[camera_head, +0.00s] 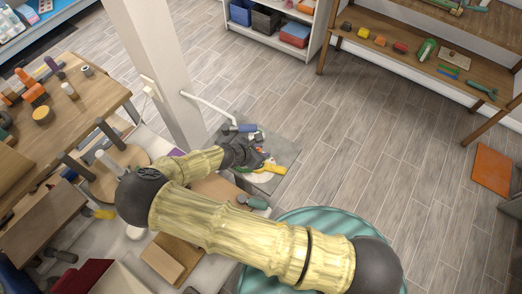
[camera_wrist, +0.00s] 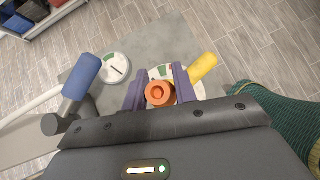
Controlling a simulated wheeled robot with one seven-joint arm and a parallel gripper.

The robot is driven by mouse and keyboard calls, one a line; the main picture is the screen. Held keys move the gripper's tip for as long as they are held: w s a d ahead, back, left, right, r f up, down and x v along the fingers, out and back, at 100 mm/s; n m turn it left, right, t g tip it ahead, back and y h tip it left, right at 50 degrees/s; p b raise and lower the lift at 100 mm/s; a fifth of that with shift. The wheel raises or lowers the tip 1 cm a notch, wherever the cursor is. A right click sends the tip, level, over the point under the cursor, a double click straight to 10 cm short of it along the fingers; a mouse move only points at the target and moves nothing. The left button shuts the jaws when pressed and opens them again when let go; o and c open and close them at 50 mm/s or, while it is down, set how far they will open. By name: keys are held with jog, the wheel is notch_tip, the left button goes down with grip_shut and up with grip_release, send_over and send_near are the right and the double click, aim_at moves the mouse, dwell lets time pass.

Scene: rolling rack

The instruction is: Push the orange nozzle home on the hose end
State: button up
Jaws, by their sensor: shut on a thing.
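The orange nozzle (camera_wrist: 160,93) shows in the wrist view as a round orange piece with a dark hole, between the two purple fingers of my gripper (camera_wrist: 155,88). My gripper is shut on it. In the head view my gripper (camera_head: 243,153) is at the end of my arm, over the grey panel, and the nozzle cannot be made out there. I cannot pick out the hose end for certain in either view. Whether the nozzle touches it is hidden.
A grey panel (camera_wrist: 170,34) carries a blue handle (camera_wrist: 81,75), a yellow handle (camera_wrist: 203,67) and a round gauge (camera_wrist: 114,68). A white pipe (camera_head: 205,104) runs to it. A dark green textured thing (camera_wrist: 283,116) is close at right. The cluttered wooden table (camera_head: 57,118) stands left.

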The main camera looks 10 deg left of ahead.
jog(key=shift+f+b, duration=0.4)
jog(key=shift+f, duration=0.35)
jog(key=o, duration=1.1)
jog(key=shift+r, duration=0.1)
jog(key=b+v, duration=0.4)
jog(key=v, duration=1.3)
jog(key=shift+s+a+r, duration=0.1)
jog(key=shift+a, duration=0.05)
